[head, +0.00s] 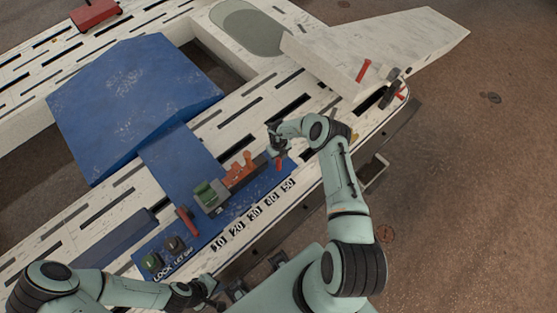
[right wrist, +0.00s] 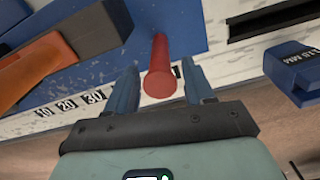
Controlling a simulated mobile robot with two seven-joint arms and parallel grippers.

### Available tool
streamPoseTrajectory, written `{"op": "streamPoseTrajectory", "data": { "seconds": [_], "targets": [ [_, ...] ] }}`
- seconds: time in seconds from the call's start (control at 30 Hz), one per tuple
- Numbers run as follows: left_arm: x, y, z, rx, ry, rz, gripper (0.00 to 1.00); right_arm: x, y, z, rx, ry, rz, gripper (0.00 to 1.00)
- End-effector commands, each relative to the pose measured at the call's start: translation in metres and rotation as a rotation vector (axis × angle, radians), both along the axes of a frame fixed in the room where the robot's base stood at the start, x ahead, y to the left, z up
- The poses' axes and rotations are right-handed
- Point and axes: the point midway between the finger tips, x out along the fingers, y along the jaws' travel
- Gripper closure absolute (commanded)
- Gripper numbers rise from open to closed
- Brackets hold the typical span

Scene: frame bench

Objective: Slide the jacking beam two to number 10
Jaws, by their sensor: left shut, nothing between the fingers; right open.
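A dark grey sliding beam (head: 222,199) lies along the blue plate (head: 178,160), beside the number strip 10 to 50 (head: 253,214). It carries an orange piece (head: 240,168) and a green block (head: 206,194). A red handle (head: 279,164) stands near its right end, around the 40 to 50 side. My right gripper (head: 274,146) is at this handle. In the right wrist view, the open fingers are on either side of the red handle (right wrist: 160,72), with gaps showing. My left gripper (head: 207,288) is shut and empty near the bench's front edge. I cannot read which beam is number two.
Green (head: 151,262) and dark (head: 173,243) buttons sit by the LOCK and LET OFF labels. A red lever (head: 187,222) stands left of the green block. A large blue ramp (head: 130,95) lies behind. A white sloped piece (head: 390,45) is at the right.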

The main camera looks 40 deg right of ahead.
Motion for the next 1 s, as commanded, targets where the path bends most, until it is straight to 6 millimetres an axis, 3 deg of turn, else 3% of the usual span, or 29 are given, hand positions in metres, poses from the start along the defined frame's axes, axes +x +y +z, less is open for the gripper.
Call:
{"op": "streamPoseTrajectory", "data": {
  "seconds": [0.2, 0.57, 0.6, 0.77, 1.0],
  "targets": [
    [-0.002, 0.000, -0.003, 0.000, 0.002, -0.001, 1.00, 0.000, 0.000, -0.028, 0.000, 0.000, 0.001, 0.47],
    [-0.002, 0.000, -0.003, 0.000, 0.002, -0.001, 1.00, 0.000, 0.000, -0.033, 0.000, 0.000, 0.002, 0.47],
    [-0.002, 0.000, -0.003, 0.000, 0.002, -0.001, 1.00, 0.000, 0.000, -0.033, 0.000, 0.000, 0.002, 0.50],
    [-0.002, 0.000, -0.003, 0.000, 0.002, -0.001, 1.00, 0.000, 0.000, -0.033, 0.000, 0.000, 0.002, 1.00],
    [-0.001, 0.000, -0.002, -0.001, 0.002, -0.001, 1.00, 0.000, 0.004, -0.033, 0.000, 0.001, 0.004, 1.00]
  ]
}}
